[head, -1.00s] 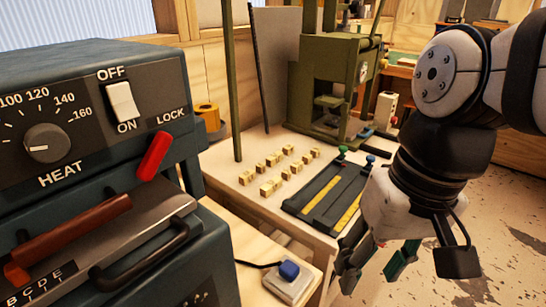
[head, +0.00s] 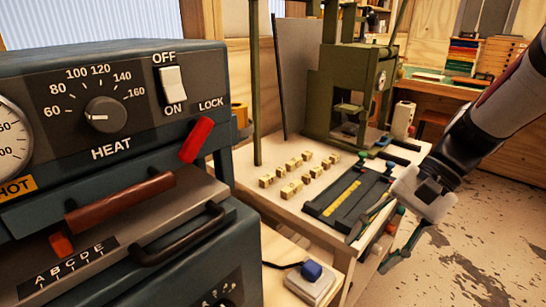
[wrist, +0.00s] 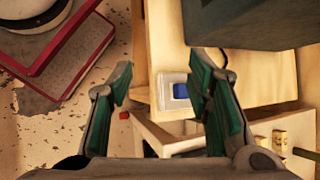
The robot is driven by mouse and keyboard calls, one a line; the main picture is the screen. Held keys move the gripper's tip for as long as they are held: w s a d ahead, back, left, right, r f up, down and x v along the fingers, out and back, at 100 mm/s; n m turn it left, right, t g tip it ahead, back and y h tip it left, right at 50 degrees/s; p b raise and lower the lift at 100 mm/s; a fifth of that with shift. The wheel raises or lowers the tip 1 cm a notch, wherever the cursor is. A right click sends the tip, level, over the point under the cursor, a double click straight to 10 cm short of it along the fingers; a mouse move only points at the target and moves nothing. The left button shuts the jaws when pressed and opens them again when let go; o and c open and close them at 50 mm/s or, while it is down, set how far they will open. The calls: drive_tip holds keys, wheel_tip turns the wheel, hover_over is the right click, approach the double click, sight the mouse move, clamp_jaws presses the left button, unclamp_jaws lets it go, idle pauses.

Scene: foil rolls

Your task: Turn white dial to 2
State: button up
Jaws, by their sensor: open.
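No clearly white dial shows. At the bottom edge of the head view, a dark panel (head: 218,292) on the blue-grey machine (head: 200,250) carries small markings and part of a round shape, cut off by the frame; I cannot read its setting or colour. Higher on the machine is a dark HEAT knob (head: 105,115) with its light pointer toward the left, near 60. My gripper (head: 380,240) is open and empty, right of the machine beside the bench. In the wrist view my gripper (wrist: 162,78) has its green-padded fingers spread, with nothing between them.
A white box with a blue button (head: 312,272) sits on the low wooden surface right of the machine. The bench (head: 270,205) holds small yellowish blocks, a dark tray and a green press (head: 345,95). A red handle (head: 196,140) juts from the machine. Open floor lies right.

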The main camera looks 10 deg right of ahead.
drive_tip(key=w+d+f+m+t+y+b, duration=0.1)
drive_tip(key=w+d+f+m+t+y, duration=0.15)
drive_tip(key=w+d+f+m, duration=0.3)
drive_tip(key=m+t+b, duration=0.4)
drive_tip(key=m+t, duration=0.9)
approach(377, 250)
drive_tip(key=d+f+b+x, duration=0.1)
drive_tip(key=x, duration=0.7)
drive_tip(key=shift+w+f+y, duration=0.2)
drive_tip(key=shift+w+y, duration=0.15)
drive_tip(key=shift+w, duration=0.05)
drive_tip(key=shift+a, duration=0.1)
drive_tip(key=shift+c, duration=0.5)
clamp_jaws()
